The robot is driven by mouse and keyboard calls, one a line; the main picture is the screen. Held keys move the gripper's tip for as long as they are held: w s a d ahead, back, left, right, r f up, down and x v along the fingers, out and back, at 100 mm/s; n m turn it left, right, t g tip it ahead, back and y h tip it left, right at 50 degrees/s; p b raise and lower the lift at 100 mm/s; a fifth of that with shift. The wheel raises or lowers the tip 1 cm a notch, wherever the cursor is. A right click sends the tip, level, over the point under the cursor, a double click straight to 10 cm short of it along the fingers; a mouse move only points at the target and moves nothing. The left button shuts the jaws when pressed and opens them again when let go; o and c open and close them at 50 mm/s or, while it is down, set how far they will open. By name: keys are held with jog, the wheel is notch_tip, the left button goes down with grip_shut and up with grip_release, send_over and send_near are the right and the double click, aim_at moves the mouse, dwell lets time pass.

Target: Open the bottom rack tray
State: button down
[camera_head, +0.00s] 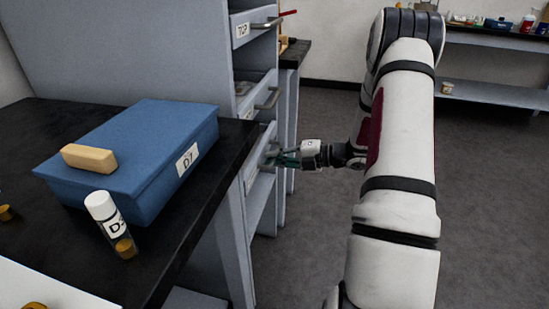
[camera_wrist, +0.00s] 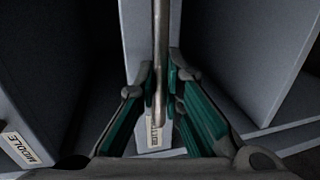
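The rack (camera_head: 160,45) is a grey cabinet at the back left, with trays stacked one above another and a bar handle on each. The bottom tray (camera_head: 250,174) is low in the rack, partly hidden by the table edge and my gripper. Its metal handle (camera_wrist: 161,50) runs down the middle of the wrist view, in front of a label (camera_wrist: 155,134) that seems to read BOTTOM. My gripper (camera_head: 277,158) is at this handle. In the wrist view its green-padded fingers (camera_wrist: 162,82) close in on both sides of the bar, at its end.
The top tray (camera_head: 242,30) and middle tray (camera_head: 247,108) are above, with handles sticking out. A black table (camera_head: 60,122) holds a blue box (camera_head: 150,135), a wooden block (camera_head: 89,157) and a labelled vial (camera_head: 110,222). Open floor (camera_head: 305,235) lies right of the rack.

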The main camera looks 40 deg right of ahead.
jog(key=f+p+v, duration=0.2)
jog(key=p+v, duration=0.1)
jog(key=v, duration=0.5)
jog(key=f+p+v, duration=0.1)
jog(key=p+v, duration=0.2)
jog(key=v, duration=0.6)
jog(key=s+f+p+v, duration=0.1)
jog(key=f+p+v, duration=0.1)
jog(key=v, duration=0.7)
jog(key=shift+d+f+p, duration=0.35)
jog(key=shift+d+p, duration=0.05)
jog(key=shift+p, duration=0.45)
jog(key=shift+s, duration=0.1)
jog(key=c, duration=1.7)
grip_release()
jog(key=v, duration=1.2)
